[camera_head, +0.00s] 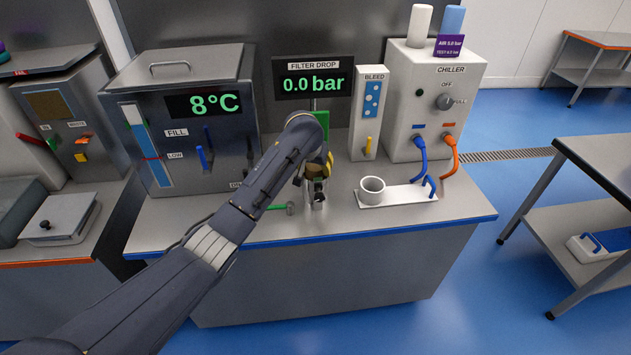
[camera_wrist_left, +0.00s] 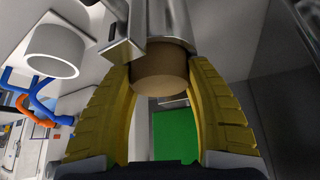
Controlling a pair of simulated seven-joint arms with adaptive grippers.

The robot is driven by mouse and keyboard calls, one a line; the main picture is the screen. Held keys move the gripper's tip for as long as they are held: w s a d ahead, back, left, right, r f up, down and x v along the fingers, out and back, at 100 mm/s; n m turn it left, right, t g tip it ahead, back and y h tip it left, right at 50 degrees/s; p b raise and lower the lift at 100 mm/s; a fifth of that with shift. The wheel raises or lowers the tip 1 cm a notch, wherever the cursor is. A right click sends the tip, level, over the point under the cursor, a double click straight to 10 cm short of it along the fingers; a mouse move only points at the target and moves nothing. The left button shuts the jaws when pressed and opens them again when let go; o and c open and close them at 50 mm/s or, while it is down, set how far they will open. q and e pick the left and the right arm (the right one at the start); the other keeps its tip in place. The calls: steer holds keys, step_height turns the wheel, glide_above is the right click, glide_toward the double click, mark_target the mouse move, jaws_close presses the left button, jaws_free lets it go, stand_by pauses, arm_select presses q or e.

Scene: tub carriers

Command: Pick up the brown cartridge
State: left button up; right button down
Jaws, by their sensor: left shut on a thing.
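The brown cartridge (camera_head: 314,169) is a short cylinder in the middle of the bench, partly hidden by my left gripper (camera_head: 319,172) in the head view. In the left wrist view the cartridge (camera_wrist_left: 160,84) sits between the two yellow fingers, and my left gripper (camera_wrist_left: 160,72) is shut on it. One end of the cartridge meets a metal cylinder (camera_wrist_left: 168,22), which looks like a housing; I cannot tell how far the cartridge sits inside it. My right gripper is not in view.
A white cup (camera_head: 372,190) stands on a white plate (camera_head: 402,202) to the right. The chiller (camera_head: 438,95) with blue and orange hoses stands behind it. The steel tank (camera_head: 185,150) is at the left. A green-handled tool (camera_head: 278,207) lies close by.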

arm_select(q)
steer(key=shift+f, duration=0.1)
steer(key=c, duration=0.3)
step_height(320, 180, up, 20)
steer(key=shift+r, duration=0.1)
stand_by(0.8)
